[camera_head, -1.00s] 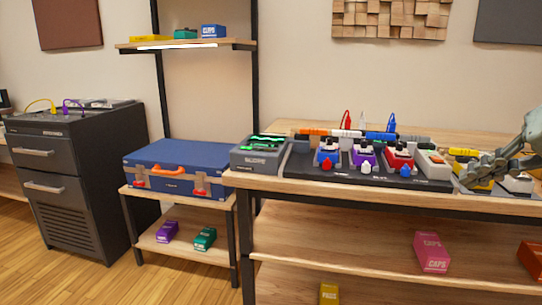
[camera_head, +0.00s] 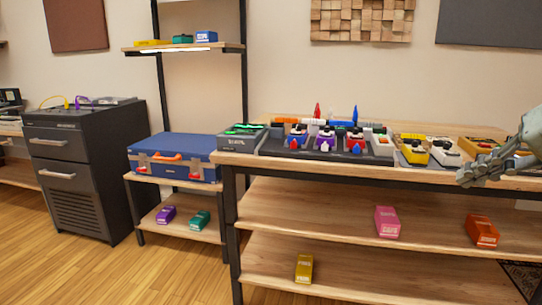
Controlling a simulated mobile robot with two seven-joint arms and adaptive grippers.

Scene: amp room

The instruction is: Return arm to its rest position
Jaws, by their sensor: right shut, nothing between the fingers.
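My right gripper (camera_head: 478,172) comes in from the right edge, over the right end of the wooden table (camera_head: 290,164). It is shut and empty. It partly hides the pedals at that end, and I cannot tell how far above them it is. My left gripper is not in view. A dark pedal board (camera_head: 262,150) on the table carries a blue, a purple and a red pedal. A yellow pedal (camera_head: 414,150) and a white pedal (camera_head: 445,151) stand to its right, left of the gripper.
A blue case (camera_head: 175,152) rests on a low stand beside a black drawer cabinet (camera_head: 84,170). The table's lower shelves hold a pink box (camera_head: 387,222), an orange box (camera_head: 482,231) and a yellow box (camera_head: 304,268). Wooden floor (camera_head: 110,275) is clear at the front left.

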